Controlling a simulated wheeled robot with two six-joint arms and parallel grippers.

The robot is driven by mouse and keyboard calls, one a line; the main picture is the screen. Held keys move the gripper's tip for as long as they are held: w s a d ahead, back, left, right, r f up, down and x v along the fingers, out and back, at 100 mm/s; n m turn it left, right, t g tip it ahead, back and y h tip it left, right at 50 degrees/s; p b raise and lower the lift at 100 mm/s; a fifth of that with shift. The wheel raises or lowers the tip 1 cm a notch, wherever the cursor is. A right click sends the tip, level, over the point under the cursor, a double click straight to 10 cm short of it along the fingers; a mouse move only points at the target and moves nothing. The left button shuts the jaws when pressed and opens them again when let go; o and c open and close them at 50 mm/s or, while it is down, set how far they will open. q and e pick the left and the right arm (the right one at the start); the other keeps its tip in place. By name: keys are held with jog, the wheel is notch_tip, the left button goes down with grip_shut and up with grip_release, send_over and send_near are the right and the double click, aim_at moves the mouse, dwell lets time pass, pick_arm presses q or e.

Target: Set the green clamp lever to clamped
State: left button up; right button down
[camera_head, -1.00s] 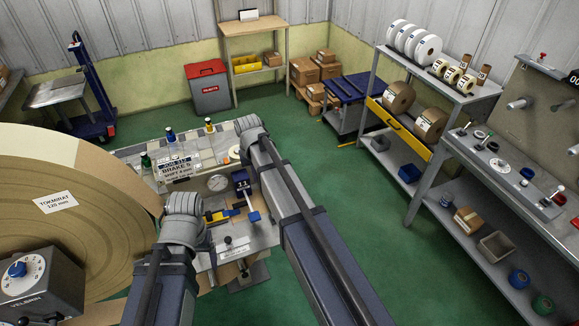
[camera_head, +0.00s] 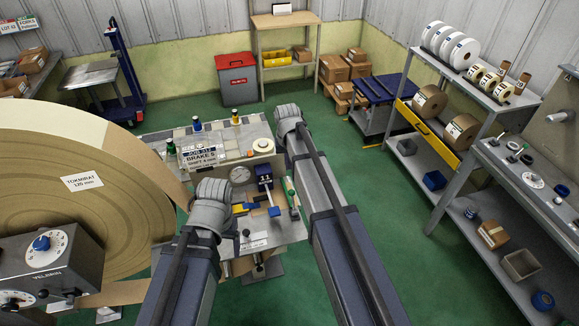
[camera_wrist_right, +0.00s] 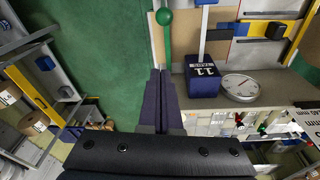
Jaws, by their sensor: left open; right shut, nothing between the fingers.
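The green clamp lever (camera_head: 291,190) stands at the right side of the machine's front plate, just left of my right arm in the head view. In the right wrist view its round knob and green rod (camera_wrist_right: 164,40) point up the picture. My right gripper (camera_wrist_right: 160,72) is shut and empty, its dark fingers in line with the lower end of the rod. I cannot tell whether they touch it. In the head view my right arm hides this gripper's fingers. My left gripper (camera_head: 230,224) is open near the left front of the plate, partly hidden by its wrist.
A blue lever block (camera_head: 265,184) stands left of the green lever, with a round gauge (camera_head: 240,174) behind it. A yellow-and-black part (camera_head: 243,208) lies near my left gripper. A large tape roll (camera_head: 40,190) fills the left.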

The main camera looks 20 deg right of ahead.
aim_at(293, 201)
jog(key=f+b, duration=0.2)
jog(key=s+f+b, duration=0.1)
jog(key=f+b, duration=0.1)
jog(key=s+f+b, duration=0.1)
jog(key=f+b, duration=0.1)
jog(key=f, duration=0.1)
jog(key=shift+s+f, duration=0.1)
jog(key=shift+s, duration=0.05)
jog(key=shift+s+a, duration=0.1)
jog(key=shift+s, duration=0.25)
jog(key=shift+w, duration=0.1)
jog(key=shift+w, duration=0.15)
